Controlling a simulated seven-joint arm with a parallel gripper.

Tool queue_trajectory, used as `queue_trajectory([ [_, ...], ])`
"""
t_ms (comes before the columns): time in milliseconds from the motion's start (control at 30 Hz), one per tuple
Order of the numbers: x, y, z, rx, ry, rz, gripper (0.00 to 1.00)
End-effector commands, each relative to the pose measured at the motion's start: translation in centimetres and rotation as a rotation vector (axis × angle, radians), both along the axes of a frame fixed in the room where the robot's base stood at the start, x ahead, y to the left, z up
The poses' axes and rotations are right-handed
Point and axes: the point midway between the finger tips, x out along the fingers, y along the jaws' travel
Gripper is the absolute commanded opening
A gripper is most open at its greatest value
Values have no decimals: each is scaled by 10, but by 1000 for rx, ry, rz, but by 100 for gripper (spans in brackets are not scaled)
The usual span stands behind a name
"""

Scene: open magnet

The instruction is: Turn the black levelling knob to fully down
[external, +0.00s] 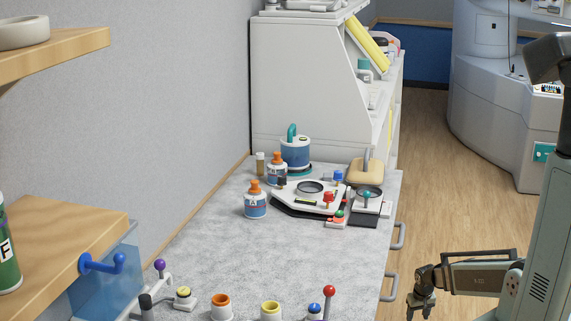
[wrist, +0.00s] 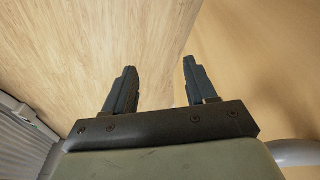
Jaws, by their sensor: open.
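My gripper (external: 421,308) hangs at the lower right in the external view, beyond the counter's right edge and over the wooden floor. In the wrist view my gripper (wrist: 159,66) is open, with its two dark fingers apart and nothing between them. A black upright knob or handle (external: 146,303) stands at the counter's near left, partly cut off by the frame; I cannot tell whether it is the levelling knob. A white and black instrument (external: 310,193) with red and blue knobs sits mid-counter, well apart from my gripper. No clearly black levelling knob can be made out on it.
The grey counter (external: 210,262) has a clear middle. Orange-capped bottles (external: 255,202) and a blue pot (external: 296,152) stand beside the instrument. Coloured knobs and a red-ball lever (external: 329,292) line the near end. Drawer handles (external: 391,286) jut from the counter's right side.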

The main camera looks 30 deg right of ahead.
Motion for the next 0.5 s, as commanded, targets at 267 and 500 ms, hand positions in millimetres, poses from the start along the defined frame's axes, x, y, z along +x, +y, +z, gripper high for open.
queue_trajectory([
  [267, 95, -55, 76, -65, -225, -79, 56],
  [500, 157, -99, 151, -115, -402, -136, 56],
])
